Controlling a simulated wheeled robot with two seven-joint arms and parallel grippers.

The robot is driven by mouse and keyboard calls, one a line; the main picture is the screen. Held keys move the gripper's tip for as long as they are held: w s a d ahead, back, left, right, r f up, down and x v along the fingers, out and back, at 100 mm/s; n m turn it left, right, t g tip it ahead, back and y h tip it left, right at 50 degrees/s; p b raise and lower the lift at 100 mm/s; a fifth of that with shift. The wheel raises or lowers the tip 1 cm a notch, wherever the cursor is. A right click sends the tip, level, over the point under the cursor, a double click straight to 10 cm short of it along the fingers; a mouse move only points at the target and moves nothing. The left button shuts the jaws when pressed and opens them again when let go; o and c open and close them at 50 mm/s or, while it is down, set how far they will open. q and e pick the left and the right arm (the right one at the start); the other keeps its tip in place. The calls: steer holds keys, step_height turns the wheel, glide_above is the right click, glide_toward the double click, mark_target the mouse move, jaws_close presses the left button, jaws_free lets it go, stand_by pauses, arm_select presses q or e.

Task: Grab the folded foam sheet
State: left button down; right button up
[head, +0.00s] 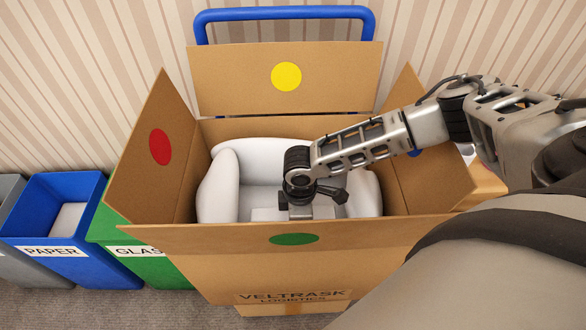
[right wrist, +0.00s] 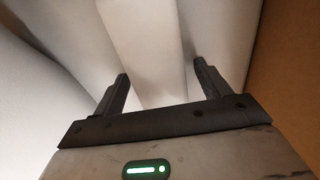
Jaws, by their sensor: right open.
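White foam-like pieces line the open cardboard box in the head view: a rounded one along the back (head: 262,150), one at the left (head: 218,188) and one at the right (head: 366,192). A pale flat-sided piece (head: 264,214), which looks like the folded foam sheet, sits low between them. My right gripper (head: 298,212) reaches down into the box beside it. In the right wrist view the open right gripper (right wrist: 161,72) has a pale strip of this piece (right wrist: 150,45) between its fingers, with no visible grip. The front flap hides the lower part. My left gripper is not in view.
The cardboard box (head: 215,262) has its flaps up, with red, yellow and green dots. A blue rail (head: 285,13) stands behind it. A blue paper bin (head: 75,265) and a green glass bin (head: 150,272) stand at the left. The box wall (right wrist: 290,70) is close at the right in the wrist view.

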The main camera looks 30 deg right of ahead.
steer(key=c, duration=1)
steer(key=shift+c, duration=0.2)
